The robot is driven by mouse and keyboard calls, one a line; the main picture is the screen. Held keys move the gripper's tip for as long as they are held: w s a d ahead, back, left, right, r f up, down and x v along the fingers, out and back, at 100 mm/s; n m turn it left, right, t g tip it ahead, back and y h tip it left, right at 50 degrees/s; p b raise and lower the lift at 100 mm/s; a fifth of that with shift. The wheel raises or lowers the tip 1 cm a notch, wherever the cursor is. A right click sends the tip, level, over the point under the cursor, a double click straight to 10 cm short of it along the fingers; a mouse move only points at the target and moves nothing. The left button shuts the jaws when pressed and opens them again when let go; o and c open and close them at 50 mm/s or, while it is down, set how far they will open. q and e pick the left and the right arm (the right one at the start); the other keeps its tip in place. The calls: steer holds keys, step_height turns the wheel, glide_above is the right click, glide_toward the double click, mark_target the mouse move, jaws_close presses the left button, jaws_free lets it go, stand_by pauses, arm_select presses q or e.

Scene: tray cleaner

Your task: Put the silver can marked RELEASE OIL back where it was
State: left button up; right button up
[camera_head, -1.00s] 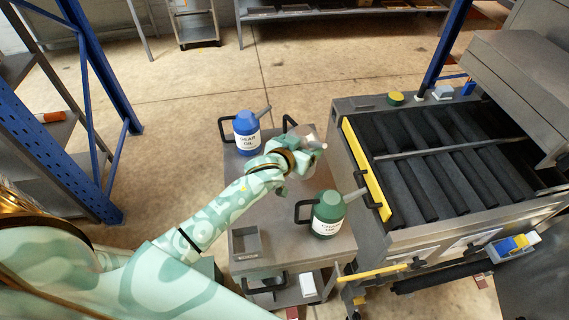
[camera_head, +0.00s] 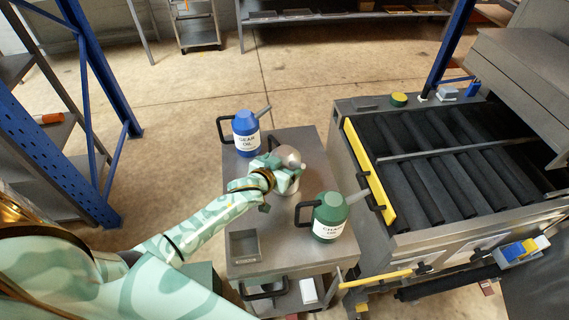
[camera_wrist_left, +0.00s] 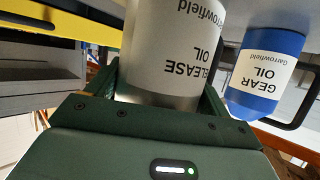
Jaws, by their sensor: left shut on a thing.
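The silver can marked RELEASE OIL (camera_head: 289,157) is in my left gripper (camera_head: 279,172), over the cart top between a blue can and a green can. The wrist view shows its white label (camera_wrist_left: 178,48) upside down, with the left gripper's dark green fingers (camera_wrist_left: 163,88) on both sides of it. My arm hides much of the can in the head view. I cannot tell whether its base touches the cart top. The blue GEAR OIL can (camera_head: 246,133) stands at the cart's back left; it also shows in the wrist view (camera_wrist_left: 262,75). My right gripper is not in view.
The green can (camera_head: 330,216) stands at the cart's right edge. A small grey open box (camera_head: 245,245) is at the front left of the cart (camera_head: 290,252). The roller machine with a yellow bar (camera_head: 368,174) stands close on the right. A blue rack post (camera_head: 100,80) is left.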

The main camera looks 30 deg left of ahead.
arm_select(q)
steer(key=shift+r, duration=0.15)
steer(key=o, duration=1.7)
steer(key=shift+f, duration=0.3)
steer(key=shift+c, duration=0.2)
steer(key=shift+o, duration=0.9)
steer(key=shift+r, duration=0.25)
steer(key=p+v, duration=0.3)
steer(key=v, duration=0.9)
